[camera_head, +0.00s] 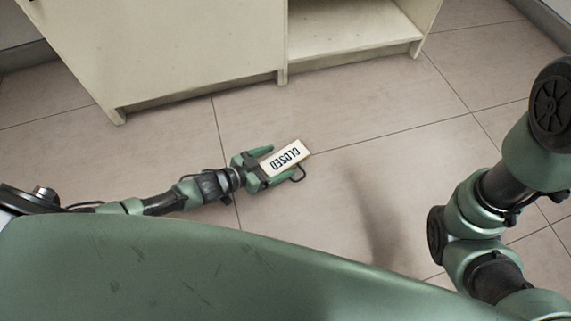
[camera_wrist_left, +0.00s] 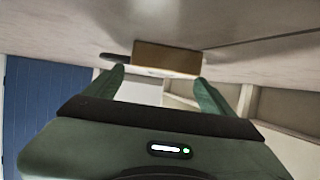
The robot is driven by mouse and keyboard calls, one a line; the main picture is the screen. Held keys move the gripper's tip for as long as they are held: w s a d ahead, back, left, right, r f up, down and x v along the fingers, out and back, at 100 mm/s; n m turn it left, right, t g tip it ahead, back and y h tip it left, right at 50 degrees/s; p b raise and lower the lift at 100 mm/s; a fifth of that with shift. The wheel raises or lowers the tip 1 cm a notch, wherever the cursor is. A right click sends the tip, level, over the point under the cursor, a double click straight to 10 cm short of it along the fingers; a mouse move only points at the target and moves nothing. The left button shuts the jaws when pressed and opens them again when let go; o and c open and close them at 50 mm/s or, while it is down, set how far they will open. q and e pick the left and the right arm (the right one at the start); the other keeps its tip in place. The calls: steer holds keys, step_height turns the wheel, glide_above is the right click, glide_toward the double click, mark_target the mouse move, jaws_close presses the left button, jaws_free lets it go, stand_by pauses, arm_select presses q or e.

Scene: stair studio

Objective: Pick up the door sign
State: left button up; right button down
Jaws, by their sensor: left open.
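The door sign (camera_head: 286,157) is a small white plate with brown edges and dark letters reading CLOSED. It appears on or close above the tiled floor; the exact height is unclear. My left gripper (camera_head: 281,163) is open, with one green finger on each side of the sign's near part. In the left wrist view the sign's brown edge (camera_wrist_left: 168,57) lies just beyond and between the spread fingertips (camera_wrist_left: 158,76). I cannot tell whether either finger touches it. My right gripper is out of view; only right arm links show.
A cream cabinet (camera_head: 170,50) with an open shelf bay (camera_head: 345,30) stands behind the sign. Bare floor tiles (camera_head: 400,165) lie to the right of the sign. A blue panel (camera_wrist_left: 45,105) shows at the left of the wrist view.

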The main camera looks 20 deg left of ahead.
mark_target(287, 159)
arm_select(q)
steer(key=shift+b+x, duration=0.5)
steer(key=shift+x, duration=0.65)
steer(key=c, duration=1.7)
steer(key=shift+c, duration=0.2)
steer(key=shift+r, duration=0.15)
